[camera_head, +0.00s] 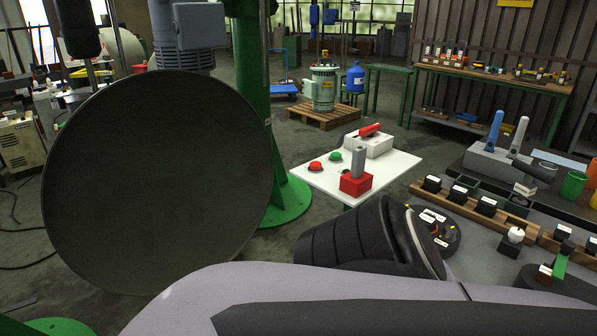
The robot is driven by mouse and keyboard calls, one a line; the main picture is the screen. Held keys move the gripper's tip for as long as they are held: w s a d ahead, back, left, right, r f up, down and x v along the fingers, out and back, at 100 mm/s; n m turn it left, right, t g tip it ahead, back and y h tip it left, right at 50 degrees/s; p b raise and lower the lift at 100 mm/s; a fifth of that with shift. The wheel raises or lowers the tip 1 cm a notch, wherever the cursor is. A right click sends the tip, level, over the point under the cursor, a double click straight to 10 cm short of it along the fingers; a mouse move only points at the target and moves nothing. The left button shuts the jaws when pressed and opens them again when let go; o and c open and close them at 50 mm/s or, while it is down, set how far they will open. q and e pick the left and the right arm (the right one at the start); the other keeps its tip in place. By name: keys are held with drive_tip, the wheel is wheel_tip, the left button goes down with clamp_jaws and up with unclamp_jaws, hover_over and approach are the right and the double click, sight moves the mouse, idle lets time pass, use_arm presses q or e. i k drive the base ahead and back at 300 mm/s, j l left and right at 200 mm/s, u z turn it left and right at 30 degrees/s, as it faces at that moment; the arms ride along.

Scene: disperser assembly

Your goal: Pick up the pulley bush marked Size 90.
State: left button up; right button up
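Several small black pieces with white labels stand in a row on a wooden rack (447,207) on the grey bench at the right; one is the labelled piece (458,194). Their labels are too small to read, so I cannot tell which is marked Size 90. My grey and black arm links fill the bottom of the view. Neither gripper shows.
A white table (391,175) holds red and green buttons and a red block (355,184). A large dark round plate (155,185) fills the left. Blue and grey handles (494,131) and a green cup (573,185) stand on the right bench. Open floor lies behind the white table.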

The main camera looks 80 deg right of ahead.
sight(430, 221)
drive_tip(key=u, duration=0.4)
drive_tip(key=l+u, duration=0.15)
drive_tip(key=u, duration=0.7)
drive_tip(key=l+u, duration=0.15)
drive_tip(key=u, duration=0.7)
drive_tip(key=l+u, duration=0.1)
drive_tip(key=u, duration=0.85)
drive_tip(key=k+u, duration=0.1)
drive_tip(key=u, duration=0.85)
drive_tip(key=k+j+u, duration=0.1)
drive_tip(key=u, duration=0.85)
drive_tip(key=j+u, duration=0.1)
drive_tip(key=u, duration=0.4)
drive_tip(key=j+u, duration=0.1)
drive_tip(key=u, duration=0.35)
drive_tip(key=j+u, duration=0.1)
drive_tip(key=u, duration=0.4)
